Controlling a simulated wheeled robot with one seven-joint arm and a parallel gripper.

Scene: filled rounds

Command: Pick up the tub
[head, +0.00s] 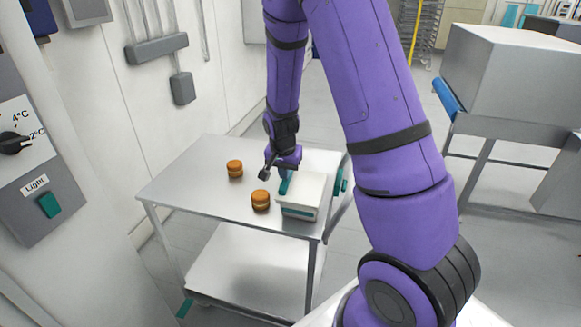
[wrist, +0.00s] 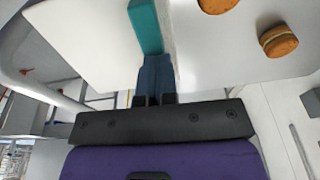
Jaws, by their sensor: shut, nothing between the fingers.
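No other tub-like thing shows on the cart; I cannot tell for sure that this box is the tub.
Two brown filled rounds sit on the cart top (head: 185,180): one farther back (head: 235,169), one near the box (head: 260,200). The cart's left part is clear. A white wall stands behind left; a bench with a large grey unit (head: 510,85) is at right.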

